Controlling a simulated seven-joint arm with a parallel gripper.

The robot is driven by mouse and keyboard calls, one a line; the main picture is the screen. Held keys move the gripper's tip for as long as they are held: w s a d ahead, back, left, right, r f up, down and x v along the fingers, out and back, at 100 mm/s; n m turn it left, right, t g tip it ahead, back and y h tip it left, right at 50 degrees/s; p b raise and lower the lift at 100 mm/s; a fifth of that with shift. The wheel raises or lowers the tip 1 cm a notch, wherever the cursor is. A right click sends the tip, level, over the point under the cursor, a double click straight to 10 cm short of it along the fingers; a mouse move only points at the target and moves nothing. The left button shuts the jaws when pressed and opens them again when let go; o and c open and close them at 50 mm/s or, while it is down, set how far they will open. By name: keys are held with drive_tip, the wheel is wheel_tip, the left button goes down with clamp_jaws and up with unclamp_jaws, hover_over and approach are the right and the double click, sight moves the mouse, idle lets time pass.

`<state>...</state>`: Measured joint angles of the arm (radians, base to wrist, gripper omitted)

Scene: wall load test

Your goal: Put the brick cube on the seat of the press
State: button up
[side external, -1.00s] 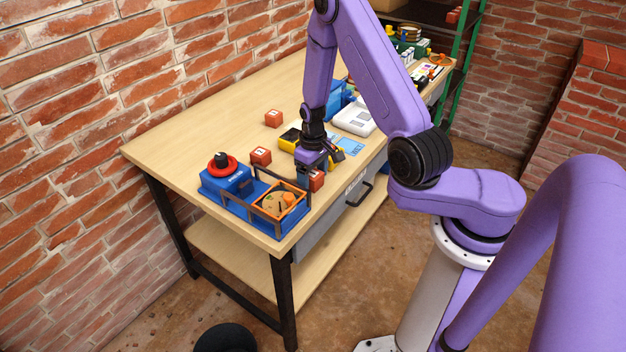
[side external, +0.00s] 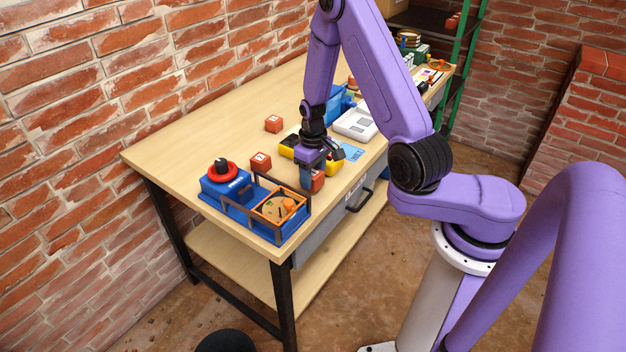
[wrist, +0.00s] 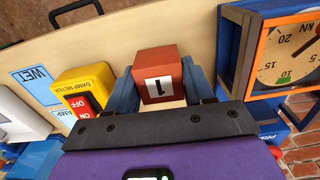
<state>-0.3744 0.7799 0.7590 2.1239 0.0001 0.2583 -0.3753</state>
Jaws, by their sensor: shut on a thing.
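My gripper (side external: 312,177) is low over the bench's front edge, shut on a red brick cube (side external: 318,181). In the wrist view the cube (wrist: 158,72), with a white "1" label, sits between the two blue fingers of my gripper (wrist: 160,85). I cannot tell whether it still touches the bench. The blue press (side external: 228,183) with a red ring on top stands to the left, apart from the cube. Its orange-framed kN dial (wrist: 298,52) shows at the right of the wrist view. I cannot make out the seat clearly.
Two other brick cubes stand on the wooden bench (side external: 190,130), one near the press (side external: 260,162) and one farther back (side external: 273,123). A yellow damp meter (wrist: 85,88) and blue WET card (wrist: 36,82) lie close beside my gripper. The bench's back left is clear.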

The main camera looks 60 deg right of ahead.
drive_tip(key=shift+s+a+r, duration=1.25)
drive_tip(key=shift+s+r, duration=4.15)
drive_tip(key=shift+s, duration=1.45)
hover_over(256, 195)
drive_tip(key=s+a, duration=0.3)
drive_tip(key=s, duration=0.1)
drive_tip(key=f, duration=1.1)
drive_tip(key=shift+w+f, duration=0.3)
drive_tip(key=shift+w, duration=0.05)
drive_tip(key=shift+f, duration=0.15)
drive_tip(key=o, duration=1.3)
drive_tip(key=shift+c, duration=0.2)
